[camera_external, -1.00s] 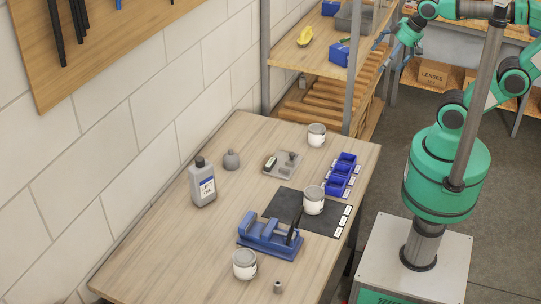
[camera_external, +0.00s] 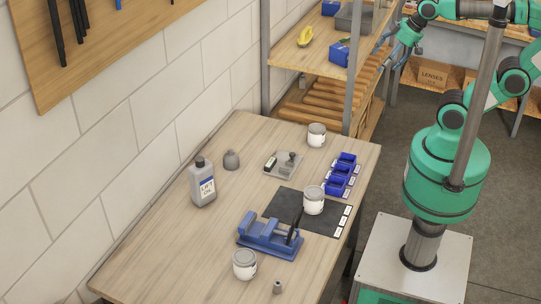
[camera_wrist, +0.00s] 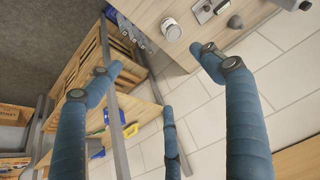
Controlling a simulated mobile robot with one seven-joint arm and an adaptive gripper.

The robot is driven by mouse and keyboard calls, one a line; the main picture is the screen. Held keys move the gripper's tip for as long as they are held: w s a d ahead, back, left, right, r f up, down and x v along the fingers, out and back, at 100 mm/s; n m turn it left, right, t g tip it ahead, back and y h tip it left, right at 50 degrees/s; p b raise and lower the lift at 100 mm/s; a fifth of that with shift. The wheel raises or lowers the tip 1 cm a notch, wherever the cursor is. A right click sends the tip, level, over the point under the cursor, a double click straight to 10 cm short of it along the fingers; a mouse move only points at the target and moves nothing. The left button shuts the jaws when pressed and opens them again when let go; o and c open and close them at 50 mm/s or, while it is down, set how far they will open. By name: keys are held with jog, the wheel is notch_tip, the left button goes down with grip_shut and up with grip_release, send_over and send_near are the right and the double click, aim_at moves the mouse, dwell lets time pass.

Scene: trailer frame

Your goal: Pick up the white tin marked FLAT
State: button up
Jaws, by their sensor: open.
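Three white tins with grey lids stand upright on the wooden table: one at the far end (camera_external: 316,135), one on the dark mat (camera_external: 313,200), and one at the near end (camera_external: 244,264). Their label words are too small to read, so I cannot tell which is marked FLAT. My gripper (camera_external: 383,43) is up near the shelf rack, beyond the table's far end and apart from all the tins. In the wrist view its blue fingers (camera_wrist: 160,75) are spread and empty. One white tin (camera_wrist: 171,30) shows beyond them on the table; its label is unclear there.
A blue vise (camera_external: 270,236) stands between the near and middle tins. Blue bins (camera_external: 341,174) line the right edge. A grey bottle (camera_external: 202,184), a small grey flask (camera_external: 231,160) and a grey tray (camera_external: 283,164) stand farther back. The shelf rack's post (camera_external: 354,70) rises beyond the table.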

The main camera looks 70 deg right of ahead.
jog(key=shift+w, duration=0.1)
jog(key=n+g+y, duration=0.2)
jog(key=n+y, duration=0.1)
jog(key=n, duration=0.4)
send_over(319, 128)
jog(key=s+d, duration=0.3)
jog(key=s, duration=0.1)
notch_tip(319, 128, down, 24)
jog(key=shift+r+b, duration=0.15)
jog(key=shift+b, duration=0.3)
jog(key=shift+w+a+h, duration=0.1)
jog(key=shift+h, duration=0.2)
jog(key=b+x, duration=0.1)
jog(key=x, duration=0.6)
jog(key=shift+b+x, duration=0.3)
jog(key=shift+x, duration=0.45)
